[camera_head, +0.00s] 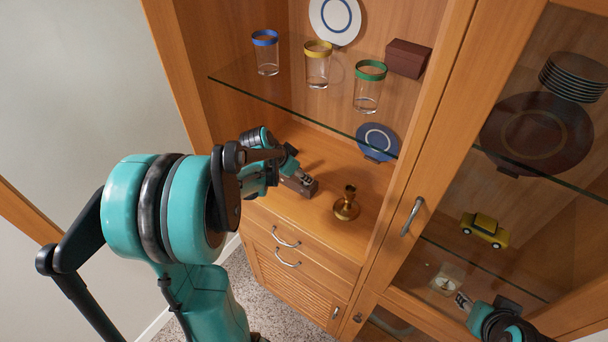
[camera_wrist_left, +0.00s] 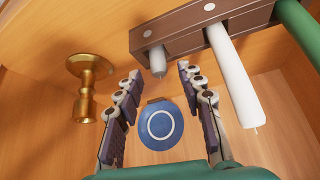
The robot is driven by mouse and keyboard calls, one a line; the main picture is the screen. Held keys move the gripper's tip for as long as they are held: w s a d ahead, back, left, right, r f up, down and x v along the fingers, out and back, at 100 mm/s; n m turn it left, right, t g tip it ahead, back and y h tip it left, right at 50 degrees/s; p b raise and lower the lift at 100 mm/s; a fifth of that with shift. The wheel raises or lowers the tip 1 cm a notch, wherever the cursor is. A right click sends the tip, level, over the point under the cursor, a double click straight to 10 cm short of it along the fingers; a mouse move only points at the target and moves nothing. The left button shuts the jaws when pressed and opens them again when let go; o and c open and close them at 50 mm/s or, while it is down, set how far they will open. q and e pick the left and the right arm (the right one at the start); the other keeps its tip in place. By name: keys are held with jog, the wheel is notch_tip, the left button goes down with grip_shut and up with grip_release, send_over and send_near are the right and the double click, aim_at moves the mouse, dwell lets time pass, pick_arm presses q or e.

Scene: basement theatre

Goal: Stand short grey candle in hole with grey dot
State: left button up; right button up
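In the left wrist view the surroundings appear upside down. A dark brown wooden block (camera_wrist_left: 185,37) with pale dots on its side holds candles. The short grey candle (camera_wrist_left: 157,60) stands at the block beside one pale dot (camera_wrist_left: 168,29); its base meets the block's top. A tall white candle (camera_wrist_left: 232,75) and a green candle (camera_wrist_left: 300,30) stand along the same block. My left gripper (camera_wrist_left: 160,78) is open, its fingers apart on either side of the short candle, not touching it. In the head view the block (camera_head: 301,187) is partly hidden by my left gripper (camera_head: 297,177).
A brass candlestick (camera_head: 346,205) stands right of the block on the cabinet surface. A blue plate (camera_head: 378,141) stands behind. A glass shelf (camera_head: 300,112) with rimmed glasses is above. A cabinet door frame (camera_head: 425,150) is to the right. My right gripper (camera_head: 463,300) is lower right.

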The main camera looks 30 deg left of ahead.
pick_arm(q)
jog(key=p+v, duration=0.2)
jog(key=v, duration=0.8)
jog(key=s+d+n+y, duration=0.1)
jog(key=s+d, duration=0.5)
jog(key=d, duration=0.3)
jog(key=s+d+n+y, duration=0.1)
jog(key=s+d+n, duration=0.1)
jog(key=s+d, duration=0.4)
jog(key=d, duration=0.2)
jog(key=shift+s+d+n+t, duration=0.3)
jog(key=shift+d+t, duration=0.05)
jog(key=shift+t, duration=0.05)
